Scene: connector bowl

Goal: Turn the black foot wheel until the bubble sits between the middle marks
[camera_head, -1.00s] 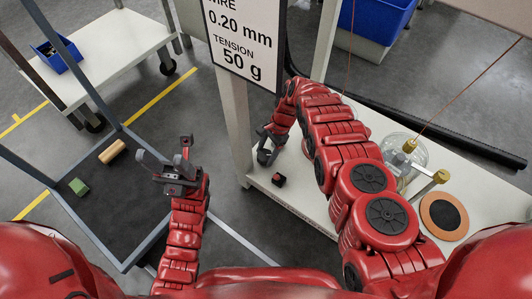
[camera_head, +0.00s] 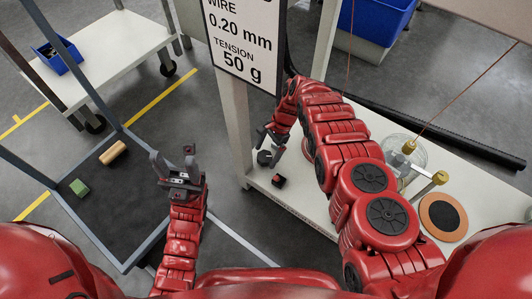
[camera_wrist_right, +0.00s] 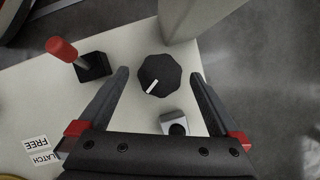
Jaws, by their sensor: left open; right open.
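The black foot wheel (camera_wrist_right: 159,75) is a many-sided knob with a white pointer line, on the pale bench near a post. It also shows in the head view (camera_head: 264,158), under my right gripper (camera_head: 270,140). In the right wrist view my right gripper (camera_wrist_right: 160,76) is open, one finger on each side of the wheel, with gaps to both. Its height over the wheel is hard to tell. A small grey block with a dark round face (camera_wrist_right: 176,122) stands beside the wheel. I cannot make out a bubble or marks. My left gripper (camera_head: 172,160) is open and empty.
A red-knobbed lever on a black base (camera_wrist_right: 92,65) stands beside the wheel, near a "LATCH FREE" label (camera_wrist_right: 38,152). A dark-floored cart (camera_head: 110,215) holds two small blocks.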

